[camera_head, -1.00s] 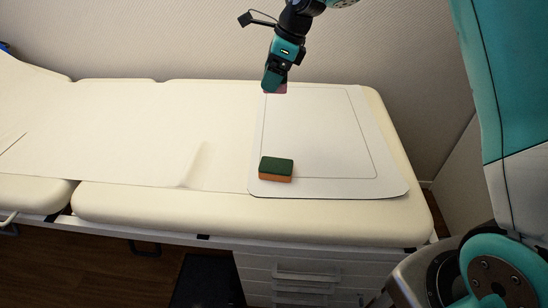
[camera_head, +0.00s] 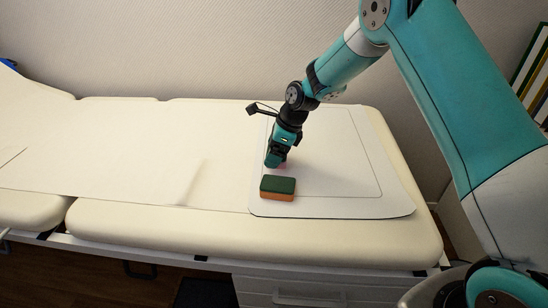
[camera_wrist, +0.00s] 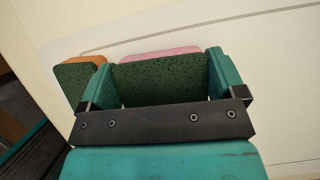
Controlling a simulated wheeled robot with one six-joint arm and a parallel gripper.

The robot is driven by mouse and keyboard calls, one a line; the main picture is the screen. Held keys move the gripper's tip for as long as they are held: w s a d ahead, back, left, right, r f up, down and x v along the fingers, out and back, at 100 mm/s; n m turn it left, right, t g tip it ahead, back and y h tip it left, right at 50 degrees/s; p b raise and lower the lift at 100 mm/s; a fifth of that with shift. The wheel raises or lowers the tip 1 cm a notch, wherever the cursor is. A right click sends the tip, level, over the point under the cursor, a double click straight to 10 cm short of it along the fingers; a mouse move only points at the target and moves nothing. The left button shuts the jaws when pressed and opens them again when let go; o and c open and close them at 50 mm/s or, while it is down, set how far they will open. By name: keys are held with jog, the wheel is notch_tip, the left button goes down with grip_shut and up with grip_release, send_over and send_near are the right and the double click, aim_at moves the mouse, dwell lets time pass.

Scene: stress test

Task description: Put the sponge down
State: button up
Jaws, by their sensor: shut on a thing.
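My gripper (camera_head: 276,160) is low over the white mat (camera_head: 335,208), just behind a green-and-orange sponge (camera_head: 278,188). In the wrist view its teal fingers (camera_wrist: 162,78) are shut on a second sponge, dark green on top (camera_wrist: 160,82) with a pink layer (camera_wrist: 160,53). In the head view the gripper mostly hides this held sponge; only a hint of pink shows. I cannot tell whether it touches the mat. The green-and-orange sponge lies flat near the mat's front left corner. It also shows in the wrist view (camera_wrist: 75,80), left of the left finger.
The mat lies at the right end of a cream padded couch (camera_head: 150,222). A paper sheet (camera_head: 110,150) covers the couch's left part. The mat is bare to the right of the gripper. A wall stands behind, and drawers (camera_head: 300,292) are below the front edge.

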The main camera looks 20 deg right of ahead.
notch_tip(320, 180, down, 2)
jog(key=shift+f, duration=0.15)
